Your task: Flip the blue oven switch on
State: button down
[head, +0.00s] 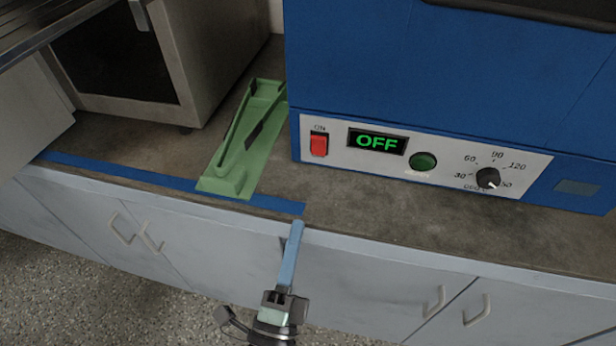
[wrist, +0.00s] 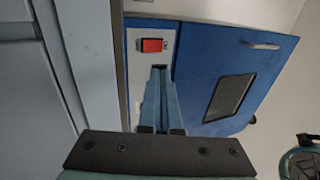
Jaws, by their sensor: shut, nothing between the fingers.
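The blue oven (head: 420,80) stands on the counter at the right in the head view, and its blue door shows in the wrist view (wrist: 195,75). Its red rocker switch (head: 319,145) sits at the left end of the pale control panel, under the label ON. The display (head: 377,141) beside it reads OFF in green. My gripper (head: 296,226) is shut and empty, in front of the counter edge, below and apart from the switch. In the wrist view the red switch (wrist: 152,45) lies just beyond the tips of my shut fingers (wrist: 160,72).
A green tray (head: 225,184) lies on the counter left of the oven. A green button (head: 423,161) and a black dial (head: 488,178) are further right on the panel. Another appliance (head: 175,60) stands at the back left. The counter before the oven (head: 370,215) is clear.

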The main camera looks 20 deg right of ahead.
aim_at(318, 142)
jog(key=x, duration=1.3)
jog(key=shift+w+d+r, duration=0.15)
jog(key=shift+w+d, duration=0.05)
jog(key=shift+w, duration=0.1)
jog(key=shift+w+r+p, duration=0.1)
jog(key=shift+r+p, duration=0.25)
jog(key=shift+p, duration=0.5)
jog(key=shift+d+p, duration=0.1)
jog(key=shift+p, duration=0.35)
jog(key=shift+f+b, duration=0.2)
jog(key=shift+b, duration=0.1)
jog(key=shift+f, duration=0.1)
